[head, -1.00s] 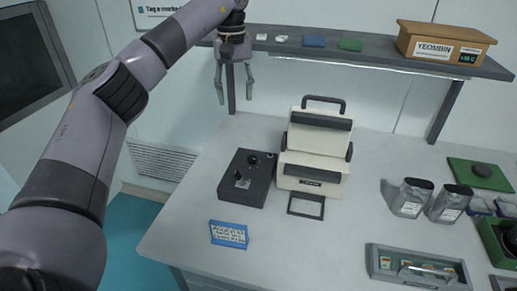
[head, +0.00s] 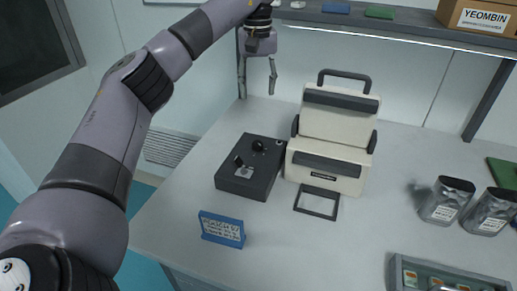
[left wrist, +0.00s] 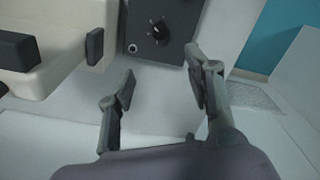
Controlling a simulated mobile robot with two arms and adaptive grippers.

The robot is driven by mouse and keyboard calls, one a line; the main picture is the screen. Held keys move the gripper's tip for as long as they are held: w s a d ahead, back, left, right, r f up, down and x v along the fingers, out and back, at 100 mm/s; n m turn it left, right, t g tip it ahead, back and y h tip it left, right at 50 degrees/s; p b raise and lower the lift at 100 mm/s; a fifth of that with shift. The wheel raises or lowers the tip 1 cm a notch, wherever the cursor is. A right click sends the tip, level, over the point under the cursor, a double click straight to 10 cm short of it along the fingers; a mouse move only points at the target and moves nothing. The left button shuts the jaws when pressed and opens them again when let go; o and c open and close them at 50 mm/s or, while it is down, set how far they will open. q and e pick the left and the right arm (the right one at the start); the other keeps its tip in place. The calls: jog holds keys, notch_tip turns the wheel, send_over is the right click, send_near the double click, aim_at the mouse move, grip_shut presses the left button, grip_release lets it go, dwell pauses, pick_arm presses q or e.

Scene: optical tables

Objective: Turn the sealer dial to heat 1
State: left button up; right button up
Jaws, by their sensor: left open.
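The sealer (head: 331,137) is a cream machine with dark bars and a top handle, standing on the table. Left of it lies a dark control box (head: 250,170) with two black knobs, a rear one (head: 259,146) and a front one (head: 239,161). I cannot read the dial marks. My left gripper (head: 257,92) is open and empty, above and behind the box. In the left wrist view the box (left wrist: 158,45) with one knob (left wrist: 159,32) shows beyond the open fingers (left wrist: 160,92), and the sealer (left wrist: 70,50) is at left. My right gripper is out of view.
A blue label stand (head: 222,229) stands in front of the box. A dark frame (head: 317,202) lies before the sealer. Silver pouches (head: 447,200) and a grey tray (head: 450,275) are at right. A shelf (head: 400,32) runs along the back. The table's front middle is clear.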

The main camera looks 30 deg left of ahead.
aim_at(258, 143)
pick_arm(q)
notch_tip(258, 143, down, 18)
jog(key=shift+r+p, duration=0.15)
jog(key=shift+p, duration=0.3)
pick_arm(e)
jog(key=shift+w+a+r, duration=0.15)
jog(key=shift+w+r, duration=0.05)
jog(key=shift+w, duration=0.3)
pick_arm(q)
grip_shut()
